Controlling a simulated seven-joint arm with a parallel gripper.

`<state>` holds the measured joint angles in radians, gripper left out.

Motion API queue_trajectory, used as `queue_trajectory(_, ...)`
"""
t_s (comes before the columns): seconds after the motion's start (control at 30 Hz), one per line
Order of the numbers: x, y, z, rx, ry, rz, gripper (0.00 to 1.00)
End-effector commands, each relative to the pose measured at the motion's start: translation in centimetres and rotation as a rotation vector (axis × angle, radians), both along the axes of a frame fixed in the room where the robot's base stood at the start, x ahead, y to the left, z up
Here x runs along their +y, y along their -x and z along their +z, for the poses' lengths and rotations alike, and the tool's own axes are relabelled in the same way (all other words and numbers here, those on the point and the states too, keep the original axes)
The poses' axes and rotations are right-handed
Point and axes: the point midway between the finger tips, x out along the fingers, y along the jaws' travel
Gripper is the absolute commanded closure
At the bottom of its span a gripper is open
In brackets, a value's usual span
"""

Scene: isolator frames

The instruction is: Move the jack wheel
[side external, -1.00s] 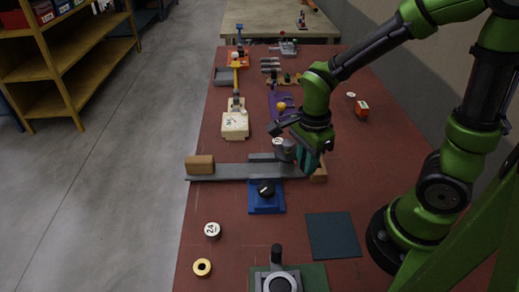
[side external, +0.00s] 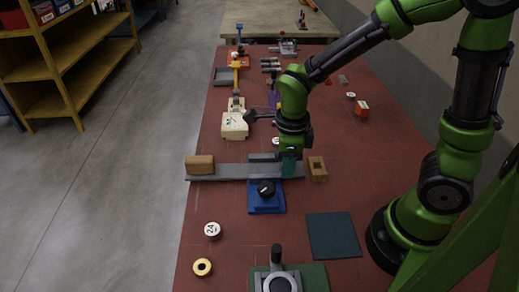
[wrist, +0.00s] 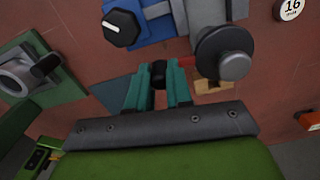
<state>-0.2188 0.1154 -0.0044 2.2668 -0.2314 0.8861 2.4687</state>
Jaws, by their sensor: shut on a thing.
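The jack wheel (wrist: 222,48), a dark disc with a grey hub, shows in the wrist view right of my fingers. In the side view my gripper (side external: 289,168) points down at the right part of the grey rail (side external: 228,171) and hides the wheel. A blue block with a black dial (side external: 266,195) sits in front of the rail; it also shows in the wrist view (wrist: 150,30).
A wooden block (side external: 200,164) stands at the rail's left end and a holed wooden block (side external: 317,169) at its right. A cream box (side external: 234,126) stands behind. A dark green mat (side external: 333,236) lies front right.

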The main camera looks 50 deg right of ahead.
Motion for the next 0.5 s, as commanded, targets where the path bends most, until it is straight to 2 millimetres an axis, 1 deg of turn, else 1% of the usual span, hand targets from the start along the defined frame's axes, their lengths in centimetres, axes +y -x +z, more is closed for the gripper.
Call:
queue_trajectory(0.43,0.04,-0.22,0.08,-0.006,-0.001,-0.006,1.0)
queue_trajectory(0.47,0.04,-0.22,0.08,-0.006,-0.001,-0.006,0.75)
queue_trajectory(0.5,0.04,-0.21,0.08,-0.006,-0.001,-0.006,0.69)
